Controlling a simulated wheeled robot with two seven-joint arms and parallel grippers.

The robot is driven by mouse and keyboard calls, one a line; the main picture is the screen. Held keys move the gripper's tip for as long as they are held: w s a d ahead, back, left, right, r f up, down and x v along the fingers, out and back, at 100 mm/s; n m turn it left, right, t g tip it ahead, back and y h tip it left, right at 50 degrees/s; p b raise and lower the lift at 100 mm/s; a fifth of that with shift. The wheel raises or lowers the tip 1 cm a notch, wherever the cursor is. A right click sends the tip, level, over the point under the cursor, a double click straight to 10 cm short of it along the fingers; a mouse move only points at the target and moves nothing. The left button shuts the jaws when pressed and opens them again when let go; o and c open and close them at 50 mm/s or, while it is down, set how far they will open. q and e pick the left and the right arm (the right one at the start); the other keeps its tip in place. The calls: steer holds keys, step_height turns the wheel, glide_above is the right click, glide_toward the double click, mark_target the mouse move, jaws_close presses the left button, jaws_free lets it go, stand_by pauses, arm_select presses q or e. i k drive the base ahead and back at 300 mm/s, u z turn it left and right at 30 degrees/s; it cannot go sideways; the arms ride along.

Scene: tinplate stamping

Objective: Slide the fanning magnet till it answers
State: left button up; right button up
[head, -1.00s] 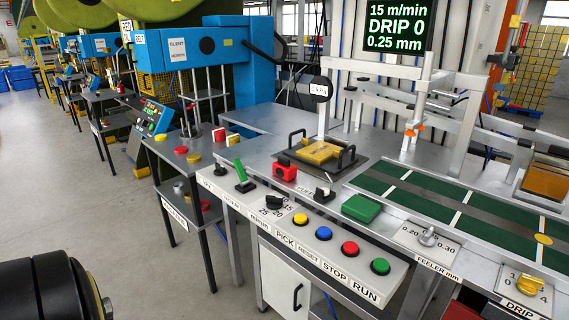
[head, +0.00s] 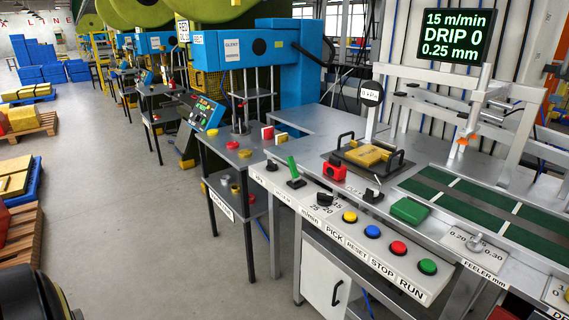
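A red block (head: 334,171) with a dark opening stands on the grey bench, just left of a dark tray (head: 340,158). It may be the fanning magnet, but I cannot tell for sure. A stack of yellow sheets (head: 367,155) lies on the tray between two black handles. A round gauge (head: 371,93) stands on a white post behind the stack; its reading is too small to make out. A small black lever (head: 373,193) sits on the bench in front of the tray. Neither gripper shows.
A green lever (head: 293,168), a black dial (head: 324,199) and a row of coloured buttons (head: 372,231) line the bench front. A green box (head: 409,211) lies beside the green belt (head: 459,192). Pallets (head: 22,222) stand at far left; the floor between is clear.

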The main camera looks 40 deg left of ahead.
mark_target(333, 168)
steer(key=z, duration=1.1)
steer(key=k, duration=0.15)
steer(key=u, duration=2.45)
steer(key=i, duration=0.95)
steer(key=z, duration=0.95)
steer(key=i, duration=0.6)
steer(key=z, duration=0.65)
